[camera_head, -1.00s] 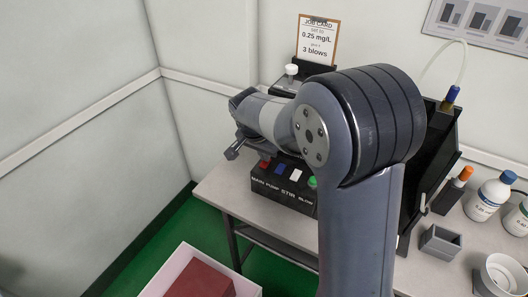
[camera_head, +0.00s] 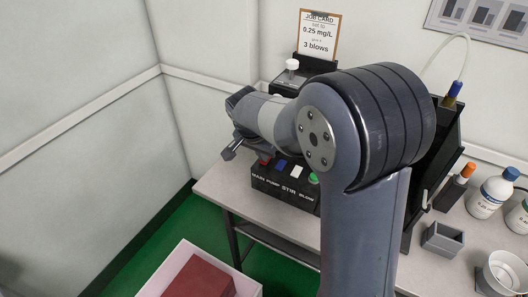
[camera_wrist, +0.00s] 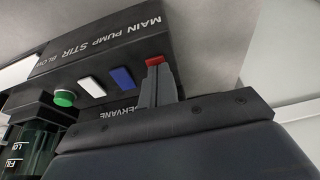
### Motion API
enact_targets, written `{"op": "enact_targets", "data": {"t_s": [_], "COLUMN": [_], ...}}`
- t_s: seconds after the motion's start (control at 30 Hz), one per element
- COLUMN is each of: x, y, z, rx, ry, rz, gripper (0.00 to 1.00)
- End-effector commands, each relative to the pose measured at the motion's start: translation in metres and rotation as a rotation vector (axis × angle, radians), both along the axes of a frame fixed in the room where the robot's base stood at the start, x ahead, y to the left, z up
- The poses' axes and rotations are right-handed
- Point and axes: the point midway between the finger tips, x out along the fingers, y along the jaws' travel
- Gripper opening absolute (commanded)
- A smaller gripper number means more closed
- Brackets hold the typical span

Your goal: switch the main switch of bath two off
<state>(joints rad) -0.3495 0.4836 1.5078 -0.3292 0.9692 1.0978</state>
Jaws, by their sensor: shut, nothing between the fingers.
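The black switch box (camera_head: 283,188) stands on the left of the table, with MAIN, PUMP, STIR and BLOW lettered on its front. Its red MAIN switch (camera_head: 265,161) is partly hidden by my arm in the head view. In the wrist view, the red switch (camera_wrist: 155,61) shows at the tip of my shut gripper (camera_wrist: 158,72). The fingers are empty and at or very near the switch; I cannot tell if they touch. The switch's tilt cannot be made out. No bath number is readable on the box.
Beside the red switch are a blue switch (camera_wrist: 122,78), a white switch (camera_wrist: 91,87) and a green button (camera_wrist: 64,98). A job card (camera_head: 319,37) stands behind. Bottles (camera_head: 491,195) and a grey holder (camera_head: 442,239) are at the right. A white bin (camera_head: 184,254) is below the table.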

Motion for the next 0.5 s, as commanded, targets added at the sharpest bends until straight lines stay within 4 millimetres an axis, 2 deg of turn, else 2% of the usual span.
{"op": "enact_targets", "data": {"t_s": [0.1, 0.23, 0.37, 0.5], "x": [-0.003, -0.004, -0.008, -0.016], "y": [0.000, 0.002, 0.005, 0.010], "z": [-0.005, 0.001, 0.022, 0.052], "rx": [-0.001, -0.001, 0.000, 0.001], "ry": [0.013, 0.012, 0.005, 0.000], "rz": [-0.001, 0.000, 0.001, 0.001], "gripper": [0.00, 0.00, 0.00, 0.00]}}
